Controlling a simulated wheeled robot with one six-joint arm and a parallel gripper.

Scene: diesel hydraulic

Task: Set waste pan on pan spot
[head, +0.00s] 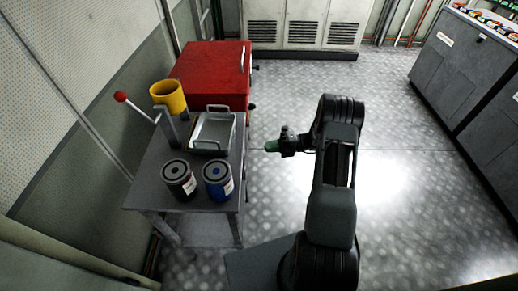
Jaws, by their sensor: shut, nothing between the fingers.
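The waste pan appears to be the shallow grey metal pan (194,145) with a raised handle at each end. It rests on the grey table (149,183), towards its back right. I cannot make out a marked pan spot in this view. My gripper (268,147) is shut and empty, with a greenish tip. In the picture it is just right of the pan and the table's right edge, apart from both.
A black can (180,188) and a blue can (218,190) stand at the table's front. A red cabinet (208,70) stands behind. Open floor lies right.

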